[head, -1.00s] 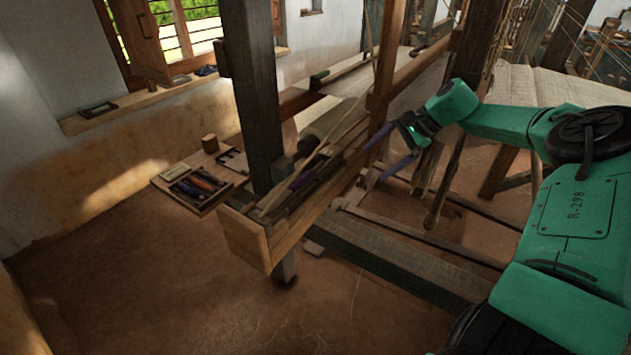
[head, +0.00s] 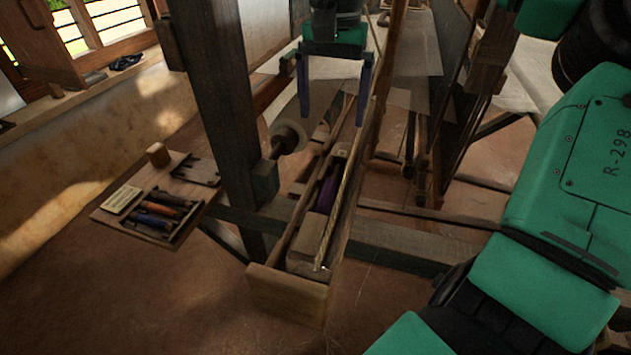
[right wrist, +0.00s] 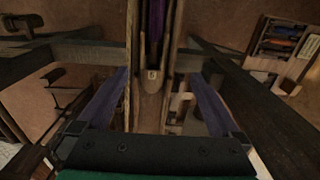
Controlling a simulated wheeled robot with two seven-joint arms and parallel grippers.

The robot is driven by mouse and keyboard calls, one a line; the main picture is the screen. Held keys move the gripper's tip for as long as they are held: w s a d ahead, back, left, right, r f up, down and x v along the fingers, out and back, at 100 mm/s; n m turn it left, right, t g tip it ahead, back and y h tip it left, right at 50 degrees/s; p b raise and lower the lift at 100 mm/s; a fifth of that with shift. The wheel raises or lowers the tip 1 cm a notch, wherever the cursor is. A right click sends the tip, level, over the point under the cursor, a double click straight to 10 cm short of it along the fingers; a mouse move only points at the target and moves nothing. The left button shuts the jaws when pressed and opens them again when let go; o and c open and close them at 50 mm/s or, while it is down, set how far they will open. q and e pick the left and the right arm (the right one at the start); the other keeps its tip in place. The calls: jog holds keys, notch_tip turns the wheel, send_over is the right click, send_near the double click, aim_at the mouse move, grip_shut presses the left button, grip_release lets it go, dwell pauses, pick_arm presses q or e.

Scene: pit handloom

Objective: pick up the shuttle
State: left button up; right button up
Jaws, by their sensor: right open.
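The shuttle (head: 327,193), with purple yarn showing in it, lies in the long narrow wooden trough of the loom in the head view. In the right wrist view the purple yarn (right wrist: 157,18) shows at top centre. My right gripper (head: 333,119) is open and empty, fingers pointing down, above and beyond the shuttle in the head view. In the right wrist view its two fingers (right wrist: 162,88) stand apart on either side of the trough. The trough walls hide part of the shuttle. My left gripper is not in view.
The trough's front end (head: 288,296) is a pale wooden block. A thick dark post (head: 222,110) stands just left of the trough. A small tray (head: 127,222) with coloured bobbins is farther left. Loom beams cross behind and to the right. The floor at lower left is clear.

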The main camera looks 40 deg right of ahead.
send_over(334, 175)
jog(key=f, duration=0.6)
jog(key=shift+s+d+p, duration=0.25)
jog(key=shift+d+p, duration=0.05)
jog(key=shift+p, duration=0.05)
jog(key=f, duration=0.2)
jog(key=f+p, duration=0.1)
jog(key=f, duration=0.1)
jog(key=f+p, duration=0.1)
jog(key=f, duration=0.1)
jog(key=shift+w+a+f, duration=0.1)
jog(key=shift+a+f, duration=0.05)
jog(key=shift+a, duration=0.15)
jog(key=shift+f, duration=0.15)
jog(key=c, duration=0.4)
grip_shut()
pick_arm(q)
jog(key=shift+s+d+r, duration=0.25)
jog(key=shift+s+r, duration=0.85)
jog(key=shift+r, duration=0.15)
pick_arm(e)
jog(key=shift+w+r, duration=0.1)
jog(key=shift+r, duration=0.1)
jog(key=shift+r, duration=0.35)
pick_arm(q)
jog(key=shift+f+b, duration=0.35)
jog(key=shift+b, duration=0.1)
pick_arm(e)
notch_tip(334, 175, up, 19)
